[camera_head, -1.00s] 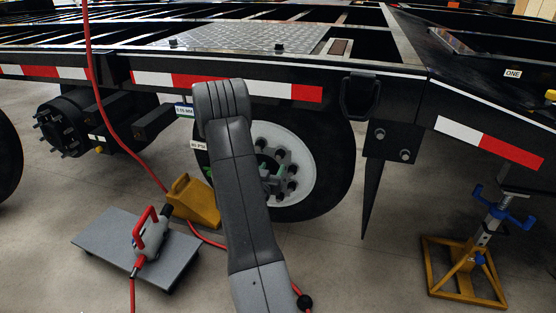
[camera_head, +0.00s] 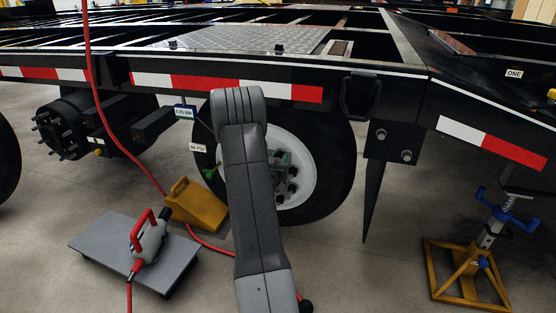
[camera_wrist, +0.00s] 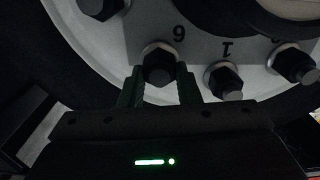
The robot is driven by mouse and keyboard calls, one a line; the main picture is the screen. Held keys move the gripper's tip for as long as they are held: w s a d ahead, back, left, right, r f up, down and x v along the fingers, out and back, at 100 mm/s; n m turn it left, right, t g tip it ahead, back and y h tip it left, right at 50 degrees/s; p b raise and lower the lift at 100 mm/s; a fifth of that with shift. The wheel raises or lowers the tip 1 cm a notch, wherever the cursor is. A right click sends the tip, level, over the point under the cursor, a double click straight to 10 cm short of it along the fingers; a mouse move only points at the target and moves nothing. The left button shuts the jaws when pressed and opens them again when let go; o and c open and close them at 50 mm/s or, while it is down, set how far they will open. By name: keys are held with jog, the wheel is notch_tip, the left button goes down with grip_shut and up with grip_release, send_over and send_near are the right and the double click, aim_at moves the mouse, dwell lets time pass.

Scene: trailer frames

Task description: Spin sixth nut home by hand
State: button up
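In the wrist view, a dark hex nut (camera_wrist: 159,64) sits on the pale wheel rim under a printed 6. The two green fingers of my gripper (camera_wrist: 160,80) stand on either side of it, close against its flanks, and look closed on it. How far the nut sits from the rim is hard to tell.
Neighbouring nuts (camera_wrist: 223,79) sit close to the right, by a printed 1. A yellow chock (camera_head: 196,205) stands left of the wheel. A red-handled tool (camera_head: 150,238) lies on a grey low platform (camera_head: 95,241). A red hose runs nearby. A yellow-and-blue jack stand (camera_head: 468,264) is at right.

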jog(key=shift+c, duration=1)
jog(key=shift+m, duration=0.3)
